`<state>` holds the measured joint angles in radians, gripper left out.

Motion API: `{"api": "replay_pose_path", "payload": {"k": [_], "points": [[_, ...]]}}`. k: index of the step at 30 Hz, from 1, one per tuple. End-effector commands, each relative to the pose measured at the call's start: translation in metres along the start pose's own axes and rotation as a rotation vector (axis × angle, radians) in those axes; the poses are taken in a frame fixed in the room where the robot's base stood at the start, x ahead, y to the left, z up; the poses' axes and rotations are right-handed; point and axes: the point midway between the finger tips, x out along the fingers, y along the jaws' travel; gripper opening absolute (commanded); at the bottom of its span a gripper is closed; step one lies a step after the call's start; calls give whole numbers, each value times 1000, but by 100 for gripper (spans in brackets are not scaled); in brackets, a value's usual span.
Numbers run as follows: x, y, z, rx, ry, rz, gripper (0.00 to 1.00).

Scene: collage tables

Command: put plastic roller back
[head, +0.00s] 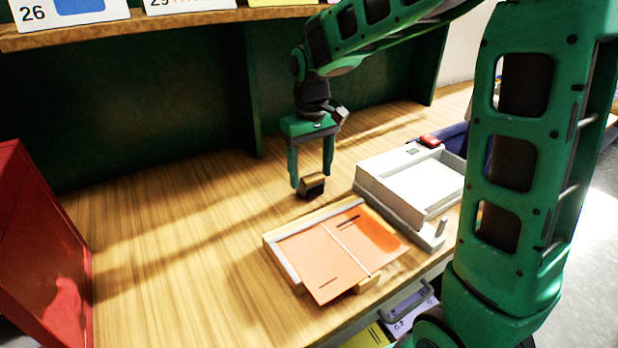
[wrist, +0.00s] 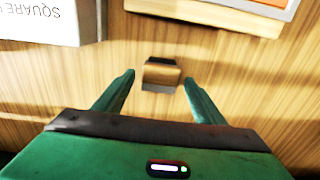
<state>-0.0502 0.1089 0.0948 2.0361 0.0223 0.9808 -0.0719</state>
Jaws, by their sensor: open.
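My gripper (head: 311,179) is open, pointing down over the wooden table. A small block with a tan top and dark sides (head: 312,188) is at its fingertips. In the wrist view the block (wrist: 160,74) appears between the two fingertips, with a gap on each side, and nothing is gripped. I cannot tell whether this block is the plastic roller; no other thing is clearly a roller. An orange sheet (head: 318,262) with dark slots and a pale strip across it lies on a wooden-edged board in front of the gripper.
A white tray-like box (head: 384,192) with a red piece (head: 430,141) at its back stands right of the gripper. A red panel (head: 40,250) stands at the left. A shelf (head: 120,34) with numbered cards runs above. The table's left middle (head: 170,240) is clear.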

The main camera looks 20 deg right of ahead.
Motion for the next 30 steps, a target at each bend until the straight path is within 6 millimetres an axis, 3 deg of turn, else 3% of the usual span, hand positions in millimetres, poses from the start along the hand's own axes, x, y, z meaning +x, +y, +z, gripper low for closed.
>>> {"api": "replay_pose_path", "payload": {"k": [9,15,30], "points": [[-64,1,-1,1,4,0,64],[-90,1,0,1,1,0,64],[-99,1,0,1,-1,0,64]]}}
